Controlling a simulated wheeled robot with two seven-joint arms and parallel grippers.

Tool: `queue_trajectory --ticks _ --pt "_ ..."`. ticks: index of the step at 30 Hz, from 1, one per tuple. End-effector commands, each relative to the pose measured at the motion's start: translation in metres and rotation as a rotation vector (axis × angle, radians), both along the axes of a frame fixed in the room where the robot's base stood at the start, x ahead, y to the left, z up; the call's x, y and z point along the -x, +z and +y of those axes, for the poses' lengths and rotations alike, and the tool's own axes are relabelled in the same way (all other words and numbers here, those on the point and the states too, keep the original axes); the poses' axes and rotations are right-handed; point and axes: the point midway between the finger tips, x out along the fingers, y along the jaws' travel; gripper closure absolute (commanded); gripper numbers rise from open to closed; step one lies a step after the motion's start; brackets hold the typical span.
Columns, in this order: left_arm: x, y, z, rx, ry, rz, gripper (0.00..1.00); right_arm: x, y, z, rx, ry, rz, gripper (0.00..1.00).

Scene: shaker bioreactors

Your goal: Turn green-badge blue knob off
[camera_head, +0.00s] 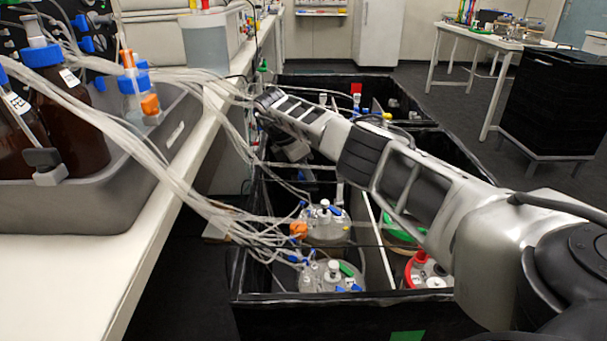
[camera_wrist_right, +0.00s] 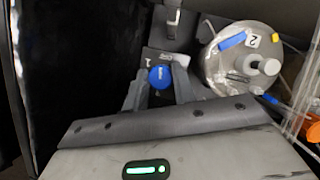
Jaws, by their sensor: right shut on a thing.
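The blue knob (camera_wrist_right: 160,77) is round and sits on a dark grey panel with a small white mark beside it in the right wrist view. The two grey fingers of my right gripper (camera_wrist_right: 159,84) stand on either side of the knob and are shut on it. In the head view my right arm reaches over the black bins, and its gripper end (camera_head: 290,149) is small and partly hidden there, so the knob does not show. I cannot make out a green badge next to this knob. My left gripper is not in view.
A round vessel lid (camera_wrist_right: 242,58) with a blue clip lies close right of the gripper. Black bins (camera_head: 315,310) hold several vessels, with clear tubes (camera_head: 180,170) crossing from the grey tray (camera_head: 75,205). A green patch (camera_head: 408,336) is on the front bin wall.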

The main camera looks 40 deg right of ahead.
Motion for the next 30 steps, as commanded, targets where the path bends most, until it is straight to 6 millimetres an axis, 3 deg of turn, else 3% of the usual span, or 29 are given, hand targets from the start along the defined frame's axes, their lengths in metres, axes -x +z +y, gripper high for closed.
queue_trajectory --ticks 21,22,24,30 --pt "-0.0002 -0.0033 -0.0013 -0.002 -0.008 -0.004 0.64 -0.0008 0.0015 -0.0006 0.001 -0.069 -0.003 0.96" --pt "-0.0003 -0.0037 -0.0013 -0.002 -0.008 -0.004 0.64 -0.0008 0.0015 -0.0006 0.001 -0.069 -0.003 0.65" --pt "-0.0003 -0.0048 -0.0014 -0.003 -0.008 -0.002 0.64 -0.0008 0.0013 -0.0006 0.001 -0.069 -0.003 0.52" --pt "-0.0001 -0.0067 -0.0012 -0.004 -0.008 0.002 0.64 -0.0005 0.0006 -0.0003 0.001 -0.07 -0.002 0.52"
